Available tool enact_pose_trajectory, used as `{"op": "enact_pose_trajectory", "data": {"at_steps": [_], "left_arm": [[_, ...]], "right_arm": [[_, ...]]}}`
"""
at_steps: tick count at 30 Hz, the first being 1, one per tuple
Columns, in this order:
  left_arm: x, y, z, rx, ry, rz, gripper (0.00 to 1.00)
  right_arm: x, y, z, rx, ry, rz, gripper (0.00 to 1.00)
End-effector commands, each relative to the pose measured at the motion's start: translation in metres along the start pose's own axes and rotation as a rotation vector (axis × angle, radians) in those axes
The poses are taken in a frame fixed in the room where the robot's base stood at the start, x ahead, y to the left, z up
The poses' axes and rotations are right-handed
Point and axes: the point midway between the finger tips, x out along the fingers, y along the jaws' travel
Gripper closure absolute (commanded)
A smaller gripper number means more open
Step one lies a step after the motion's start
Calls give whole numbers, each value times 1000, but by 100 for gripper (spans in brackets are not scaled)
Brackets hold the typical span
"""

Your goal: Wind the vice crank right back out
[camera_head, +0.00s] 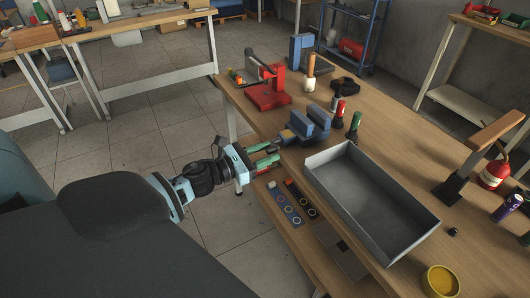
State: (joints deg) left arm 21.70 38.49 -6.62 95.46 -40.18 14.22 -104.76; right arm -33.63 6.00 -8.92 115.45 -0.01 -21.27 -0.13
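The blue vice (309,124) stands at the left edge of the wooden workbench. Its screw end, with a small orange-yellow part (286,134), faces my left gripper. My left gripper (273,154), with green fingers, reaches in from the left at the bench edge, close to this end of the vice. The crank handle is too small and too covered to make out. I cannot tell whether the fingers touch it or close on it. My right gripper is not in view.
A grey open tray (427,222) stands right of the vice. A red-based press (268,95) stands behind it. Green (354,125) and red-topped (339,112) tools stand beside the vice. A yellow dish (440,281) is at the front right.

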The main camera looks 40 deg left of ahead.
Motion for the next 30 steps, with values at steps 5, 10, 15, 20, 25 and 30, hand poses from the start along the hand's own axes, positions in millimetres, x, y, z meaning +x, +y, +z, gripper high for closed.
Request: {"op": "enact_pose_trajectory", "data": {"at_steps": [5,10,15,20,25,30], "left_arm": [[0,0,0,-1,0,0,80],[0,0,0,-1,0,0,100],[0,0,0,-4,0,0,100],[0,1,2,-33,-1,0,100],[0,2,6,-112,-1,0,100],[0,6,12,-244,-2,0,100]], "right_arm": [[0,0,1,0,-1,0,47],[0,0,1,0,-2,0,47],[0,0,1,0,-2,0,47],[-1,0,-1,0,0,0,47],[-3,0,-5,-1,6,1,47],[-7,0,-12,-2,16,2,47]]}}
